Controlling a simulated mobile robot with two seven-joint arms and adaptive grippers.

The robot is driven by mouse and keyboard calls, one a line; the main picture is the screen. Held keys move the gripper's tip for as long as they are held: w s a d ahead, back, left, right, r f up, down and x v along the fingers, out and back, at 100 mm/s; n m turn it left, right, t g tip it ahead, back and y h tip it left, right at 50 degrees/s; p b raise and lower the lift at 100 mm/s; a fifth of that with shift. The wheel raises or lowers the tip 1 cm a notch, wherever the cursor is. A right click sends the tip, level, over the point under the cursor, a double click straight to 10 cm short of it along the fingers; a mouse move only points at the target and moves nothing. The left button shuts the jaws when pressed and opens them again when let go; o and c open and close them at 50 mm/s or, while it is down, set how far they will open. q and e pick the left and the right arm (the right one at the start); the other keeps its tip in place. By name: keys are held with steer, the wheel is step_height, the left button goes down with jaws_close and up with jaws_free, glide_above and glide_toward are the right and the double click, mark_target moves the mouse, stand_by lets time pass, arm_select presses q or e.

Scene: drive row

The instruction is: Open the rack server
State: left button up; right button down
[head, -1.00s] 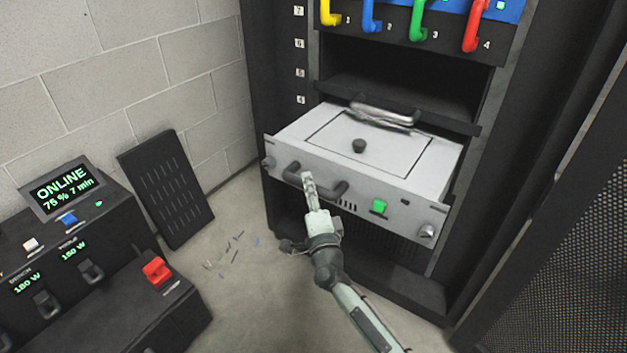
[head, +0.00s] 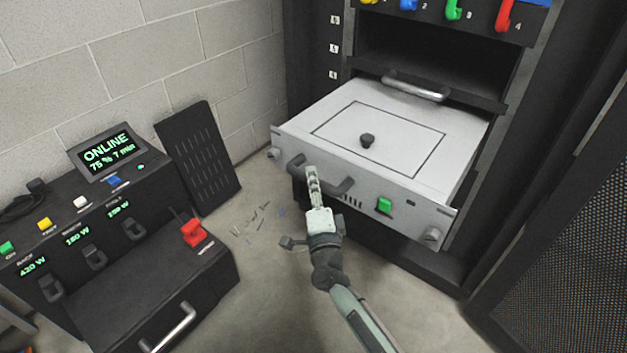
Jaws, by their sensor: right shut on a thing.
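The rack server (head: 455,158) is a light grey box in the black rack, slid well out toward me. Its top shows a rectangular lid outline with a dark knob (head: 367,141). Its front has a dark bar handle (head: 335,187), a green switch (head: 384,205) and a round knob at each end. My right gripper (head: 313,178) is shut on the middle of the dark handle, and its fingers hide part of it. My left gripper is not in view.
A black power unit (head: 160,270) with a lit screen (head: 106,150), switches and a red lever (head: 194,233) stands at left. A dark slotted panel (head: 198,157) leans on the wall. Small scraps lie on the floor. A mesh door (head: 560,250) stands at right.

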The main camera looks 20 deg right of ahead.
steer(key=c, duration=1.3)
jaws_free()
steer(key=shift+c, duration=0.2)
